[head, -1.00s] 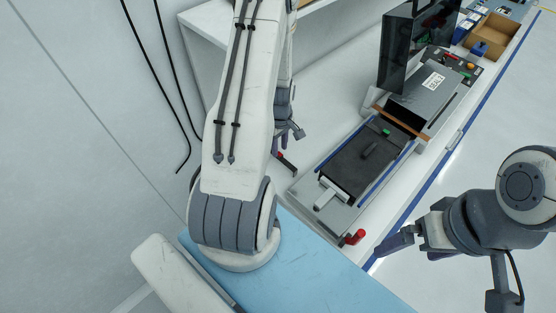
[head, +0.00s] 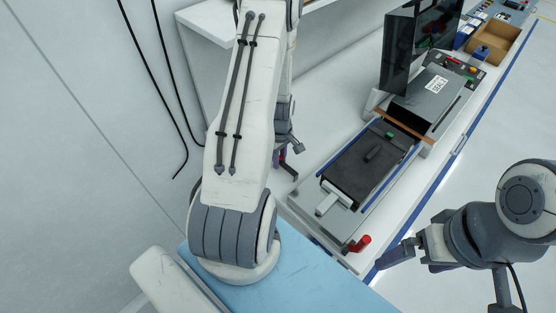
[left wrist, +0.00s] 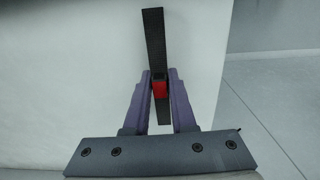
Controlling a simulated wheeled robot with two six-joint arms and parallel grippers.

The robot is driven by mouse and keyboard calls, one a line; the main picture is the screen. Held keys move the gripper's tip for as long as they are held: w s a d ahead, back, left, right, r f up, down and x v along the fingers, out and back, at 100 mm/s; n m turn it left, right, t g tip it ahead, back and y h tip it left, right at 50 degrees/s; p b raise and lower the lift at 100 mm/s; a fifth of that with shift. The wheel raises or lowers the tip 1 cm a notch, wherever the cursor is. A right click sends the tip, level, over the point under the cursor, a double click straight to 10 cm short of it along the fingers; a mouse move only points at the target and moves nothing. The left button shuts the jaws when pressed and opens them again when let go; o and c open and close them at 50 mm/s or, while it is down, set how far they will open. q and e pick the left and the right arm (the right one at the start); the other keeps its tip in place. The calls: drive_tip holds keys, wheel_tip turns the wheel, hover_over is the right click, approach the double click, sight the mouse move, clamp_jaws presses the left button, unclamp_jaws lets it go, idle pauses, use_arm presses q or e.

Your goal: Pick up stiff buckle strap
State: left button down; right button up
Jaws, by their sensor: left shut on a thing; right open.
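The stiff buckle strap (left wrist: 154,40) is a narrow, dark, straight strip with a red buckle (left wrist: 160,89). In the left wrist view my left gripper (left wrist: 160,82) is shut on it at the red buckle. The strap sticks out beyond the fingertips and back between the fingers. In the head view my left gripper (head: 289,152) is partly behind my own arm, with the dark strap end (head: 289,173) just below it. I cannot tell whether the strap touches the white surface. My right gripper (head: 410,262) is open and empty at the right, beyond the bench's blue edge.
A test fixture (head: 325,220) with a black bed and a red knob (head: 360,243) stands right of the strap. Behind it are a grey labelled box (head: 420,100), a dark monitor (head: 400,50) and a brown bin (head: 497,38). A blue mat (head: 300,270) lies in front.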

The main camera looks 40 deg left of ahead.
use_arm(q)
drive_tip(key=shift+r, duration=0.15)
drive_tip(key=shift+r+p, duration=2.05)
drive_tip(key=shift+r, duration=0.35)
